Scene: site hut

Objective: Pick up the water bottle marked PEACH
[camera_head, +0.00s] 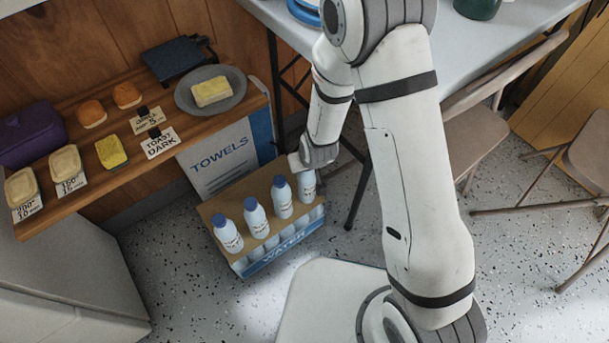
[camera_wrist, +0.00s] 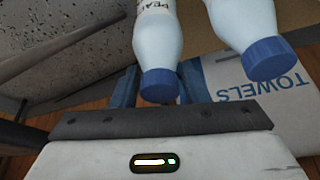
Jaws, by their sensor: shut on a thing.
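The water bottle (camera_wrist: 158,42) at the middle of the wrist view is white with a blue cap, and its partly visible label reads "PEA". In the head view it is the bottle at the right end of the row (camera_head: 307,187), upright at the cardboard water box (camera_head: 228,262). My gripper (camera_head: 308,168) comes from above and behind it. In the wrist view, the dark fingers of my gripper (camera_wrist: 158,82) are shut on this bottle near its cap. Whether its base is clear of the box is hidden.
A neighbouring blue-capped bottle (camera_head: 282,198) stands close on the left, with more bottles in the row. A TOWELS box (camera_head: 215,160) stands behind the water box. A wooden shelf (camera_head: 75,200) with food is at left, a table (camera_head: 480,45) above right, chairs (camera_head: 470,145) at right.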

